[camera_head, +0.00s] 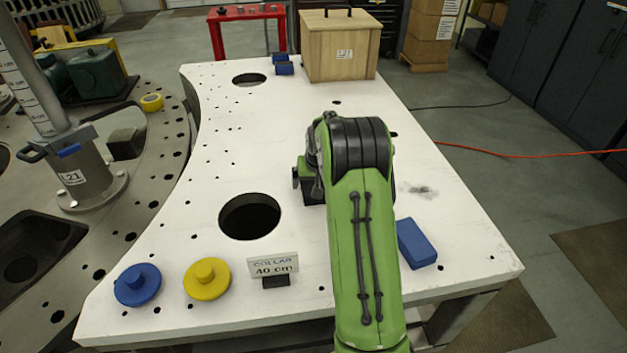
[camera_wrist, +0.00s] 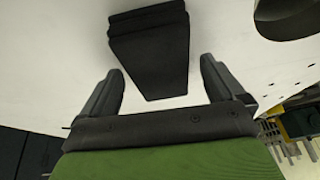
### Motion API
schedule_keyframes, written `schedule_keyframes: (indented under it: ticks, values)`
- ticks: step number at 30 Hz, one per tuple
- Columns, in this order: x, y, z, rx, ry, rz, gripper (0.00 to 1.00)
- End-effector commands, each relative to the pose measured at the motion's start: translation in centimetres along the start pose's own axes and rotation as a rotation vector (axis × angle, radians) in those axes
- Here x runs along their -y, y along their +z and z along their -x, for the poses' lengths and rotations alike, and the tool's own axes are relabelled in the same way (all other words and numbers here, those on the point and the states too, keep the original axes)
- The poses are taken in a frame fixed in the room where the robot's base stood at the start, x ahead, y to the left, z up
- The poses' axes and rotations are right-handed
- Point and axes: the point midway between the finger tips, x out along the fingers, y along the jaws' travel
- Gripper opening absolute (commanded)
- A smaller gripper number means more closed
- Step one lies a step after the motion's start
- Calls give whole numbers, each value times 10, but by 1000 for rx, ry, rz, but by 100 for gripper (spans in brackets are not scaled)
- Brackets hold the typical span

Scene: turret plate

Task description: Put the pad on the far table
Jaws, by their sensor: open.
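My gripper (camera_wrist: 161,65) is open in the wrist view, with its two dark fingers apart. A black layered block (camera_wrist: 150,45), possibly the pad, lies on the white surface ahead of and between the fingers. I cannot tell whether they touch it. In the head view my arm hides most of that spot; only dark parts show left of the wrist. A blue rectangular block (camera_head: 416,243) lies on the white table (camera_head: 320,260), right of my arm. A red table (camera_head: 246,14) stands at the back, beyond the white table.
A wooden box (camera_head: 340,50) and small blue blocks (camera_head: 284,66) stand at the back of the white table. A round hole (camera_head: 249,217), a "COLLAR 40 cm" sign (camera_head: 273,266), a blue knob (camera_head: 137,285) and a yellow knob (camera_head: 207,279) are near its front. An orange cable (camera_head: 530,155) crosses the floor.

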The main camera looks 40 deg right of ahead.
Motion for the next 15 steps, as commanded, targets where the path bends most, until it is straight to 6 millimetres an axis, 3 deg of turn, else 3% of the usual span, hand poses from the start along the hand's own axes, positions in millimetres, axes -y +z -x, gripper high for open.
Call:
schedule_keyframes:
  ticks: [4,12,15]
  values:
    - [0,-2,22,-4,1,0,96]
    - [0,-2,94,-4,0,0,96]
    - [0,-1,111,-2,0,-1,96]
